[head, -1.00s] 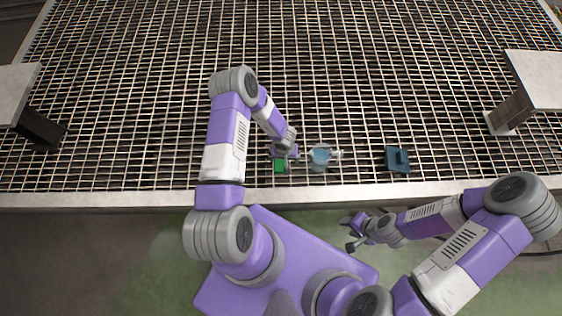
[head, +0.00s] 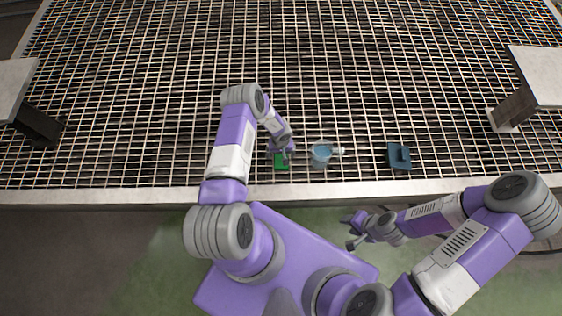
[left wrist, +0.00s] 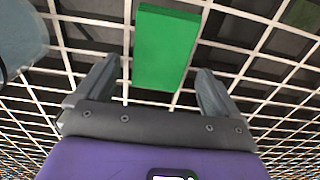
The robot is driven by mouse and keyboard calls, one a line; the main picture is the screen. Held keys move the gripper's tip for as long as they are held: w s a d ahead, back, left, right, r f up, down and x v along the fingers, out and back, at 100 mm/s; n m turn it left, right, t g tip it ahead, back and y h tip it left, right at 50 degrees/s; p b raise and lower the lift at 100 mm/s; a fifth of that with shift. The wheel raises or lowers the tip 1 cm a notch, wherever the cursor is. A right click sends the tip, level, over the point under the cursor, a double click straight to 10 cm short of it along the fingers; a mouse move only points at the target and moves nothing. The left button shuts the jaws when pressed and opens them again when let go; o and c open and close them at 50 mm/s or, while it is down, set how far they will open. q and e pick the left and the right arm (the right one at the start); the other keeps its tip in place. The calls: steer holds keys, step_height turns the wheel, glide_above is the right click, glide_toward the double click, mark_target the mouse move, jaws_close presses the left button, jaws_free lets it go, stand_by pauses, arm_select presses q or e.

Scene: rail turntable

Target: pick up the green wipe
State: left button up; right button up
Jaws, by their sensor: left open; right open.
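The green wipe (head: 281,162) is a flat green rectangle on the metal grating (head: 180,120), near its front edge. In the left wrist view the wipe (left wrist: 166,48) lies beyond and between the fingers. My left gripper (head: 283,153) is open and empty, just over the wipe's far side, and hides part of it in the head view. In the left wrist view my left gripper (left wrist: 158,85) has its two fingers on either side of the wipe's near end. Whether they touch it I cannot tell. My right gripper (head: 350,232) is open and empty, off the grating's front edge.
A clear bottle with bluish contents (head: 321,153) stands close to the right of the wipe. A dark blue object (head: 398,156) sits further right on the grating. Pale blocks on posts stand at both sides. The grating behind is clear.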

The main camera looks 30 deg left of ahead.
mark_target(281, 156)
arm_select(q)
steer(key=shift+f, duration=0.3)
steer(key=shift+c, duration=0.4)
steer(key=c, duration=1)
steer(key=shift+r, duration=0.1)
steer(key=shift+c, duration=0.2)
step_height(281, 156, up, 10)
steer(key=p, duration=0.3)
steer(key=shift+p, duration=0.4)
